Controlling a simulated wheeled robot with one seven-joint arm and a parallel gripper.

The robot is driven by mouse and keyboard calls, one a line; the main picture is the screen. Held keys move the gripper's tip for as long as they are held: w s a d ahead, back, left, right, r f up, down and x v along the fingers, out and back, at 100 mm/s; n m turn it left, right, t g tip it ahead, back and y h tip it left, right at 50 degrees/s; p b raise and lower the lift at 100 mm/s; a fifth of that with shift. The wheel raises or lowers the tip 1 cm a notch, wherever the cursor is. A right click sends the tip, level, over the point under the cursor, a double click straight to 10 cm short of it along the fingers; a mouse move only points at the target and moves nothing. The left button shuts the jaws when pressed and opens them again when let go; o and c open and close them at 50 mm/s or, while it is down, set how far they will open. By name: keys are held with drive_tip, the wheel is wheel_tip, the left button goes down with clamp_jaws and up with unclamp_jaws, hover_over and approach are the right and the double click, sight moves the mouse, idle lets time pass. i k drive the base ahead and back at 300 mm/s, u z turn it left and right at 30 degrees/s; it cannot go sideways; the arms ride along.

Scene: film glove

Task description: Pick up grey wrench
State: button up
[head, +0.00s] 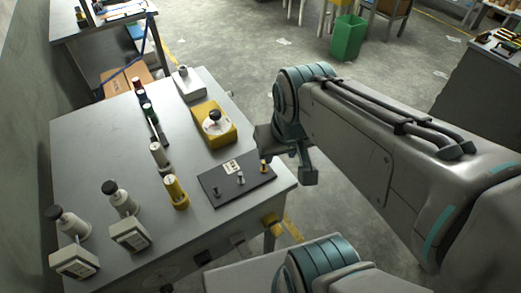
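I cannot make out a grey wrench anywhere in the head view. My gripper (290,163) hangs at the end of my arm, beside the right edge of the grey table (85,145). It is dark and seen from behind and above, so I cannot tell whether its fingers are open or shut. I see nothing clearly held in it. A dark plate (217,195) with several small upright pieces lies on the table just left of my gripper.
On the table stand a yellow box (222,138) with a black knob, a white box (188,88), a yellow spool (176,193), several other spools and two pale devices with black-topped posts. A green bin (347,40) stands behind on open floor. Tools lie on a table (482,62) at far right.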

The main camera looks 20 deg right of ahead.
sight(155, 149)
drive_tip(key=k, duration=0.5)
drive_tip(key=u, duration=1.5)
drive_tip(key=i, duration=0.7)
drive_tip(key=z, duration=1)
